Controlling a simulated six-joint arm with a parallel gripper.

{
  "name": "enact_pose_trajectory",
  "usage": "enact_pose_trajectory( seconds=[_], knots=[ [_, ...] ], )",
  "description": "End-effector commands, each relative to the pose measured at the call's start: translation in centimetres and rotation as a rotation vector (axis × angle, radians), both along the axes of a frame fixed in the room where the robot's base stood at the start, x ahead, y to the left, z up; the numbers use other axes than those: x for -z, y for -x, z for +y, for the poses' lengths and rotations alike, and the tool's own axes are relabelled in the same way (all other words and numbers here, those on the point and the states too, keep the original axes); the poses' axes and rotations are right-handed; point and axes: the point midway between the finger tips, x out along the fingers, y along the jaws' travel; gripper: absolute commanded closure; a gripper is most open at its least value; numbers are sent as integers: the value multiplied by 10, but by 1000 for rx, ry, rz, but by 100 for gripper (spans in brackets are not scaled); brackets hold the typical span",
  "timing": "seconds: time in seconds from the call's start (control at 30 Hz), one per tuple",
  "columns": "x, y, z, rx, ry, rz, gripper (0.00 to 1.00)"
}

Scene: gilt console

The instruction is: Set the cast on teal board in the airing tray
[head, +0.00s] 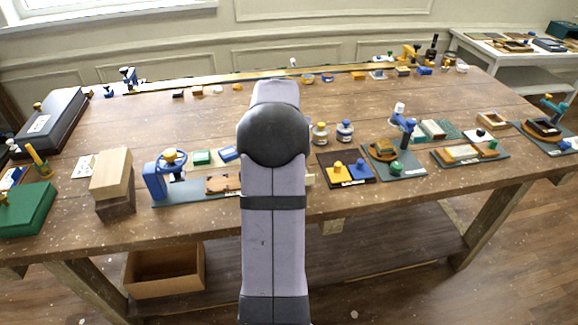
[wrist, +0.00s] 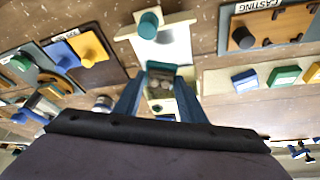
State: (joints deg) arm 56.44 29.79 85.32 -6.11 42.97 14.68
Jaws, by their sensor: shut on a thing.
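In the wrist view my gripper (wrist: 160,95) has its two blue fingers shut on a small teal-edged piece with a pale, lumpy face, which looks like the cast on teal board (wrist: 161,70). A long cream tray (wrist: 218,81) at the right of the wrist view holds blue, green and orange pieces in a row; it may be the airing tray, as no label on it can be read. It also shows left of my arm in the head view (head: 185,160). My arm hides the gripper and the held piece in the head view.
A cream-framed white plate with a teal knob (wrist: 149,25) lies just beyond the fingers. The casting board (wrist: 232,15) is at upper right, a yellow-and-blue board (wrist: 70,65) at left. White bottles (head: 345,131) stand right of my arm. A wood block stack (head: 111,175) stands left.

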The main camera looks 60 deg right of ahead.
Motion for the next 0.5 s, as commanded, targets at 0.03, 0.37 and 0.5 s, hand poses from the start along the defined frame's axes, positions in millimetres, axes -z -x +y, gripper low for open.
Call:
enact_pose_trajectory(
  seconds=[0.03,0.37,0.5],
  knots=[
    [7,0,1,0,-4,3,89],
    [31,0,-1,-1,2,0,89],
    [37,0,0,0,-1,1,89]
  ],
)
